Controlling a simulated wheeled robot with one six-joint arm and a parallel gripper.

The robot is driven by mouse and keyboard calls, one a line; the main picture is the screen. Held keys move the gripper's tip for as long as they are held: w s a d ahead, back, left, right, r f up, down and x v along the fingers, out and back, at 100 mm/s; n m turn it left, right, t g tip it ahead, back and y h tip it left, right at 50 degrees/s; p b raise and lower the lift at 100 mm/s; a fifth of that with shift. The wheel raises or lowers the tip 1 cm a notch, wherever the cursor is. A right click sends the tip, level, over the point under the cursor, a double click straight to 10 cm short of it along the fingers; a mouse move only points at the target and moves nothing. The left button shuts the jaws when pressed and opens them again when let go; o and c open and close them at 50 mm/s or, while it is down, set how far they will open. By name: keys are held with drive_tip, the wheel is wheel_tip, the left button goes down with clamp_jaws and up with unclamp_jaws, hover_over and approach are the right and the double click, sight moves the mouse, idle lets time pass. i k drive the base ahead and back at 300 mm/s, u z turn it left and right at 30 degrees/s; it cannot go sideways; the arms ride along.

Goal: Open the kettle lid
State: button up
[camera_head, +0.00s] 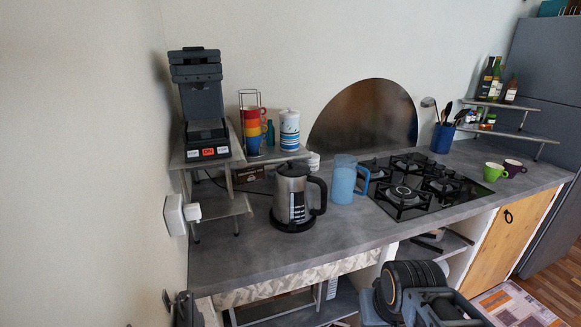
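The kettle (291,200) stands upright on the grey counter, left of the middle of the picture. It has a steel body, a black base, a black handle on its right side and a window with marks on its front. Its lid (293,169) is on top and looks closed. Parts of my arm show at the bottom edge, right of the middle, below the counter's front and well apart from the kettle. I cannot make out my gripper's fingers in this view.
A blue jug (344,181) stands close to the kettle's right. Behind the kettle, a raised shelf bears a coffee machine (203,105), stacked cups (254,130) and a striped canister (289,131). A gas hob (424,187) lies to the right. The counter (318,241) in front is clear.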

sight(292, 169)
drive_tip(key=u, duration=0.1)
drive_tip(key=i, duration=1)
drive_tip(key=u, duration=0.95)
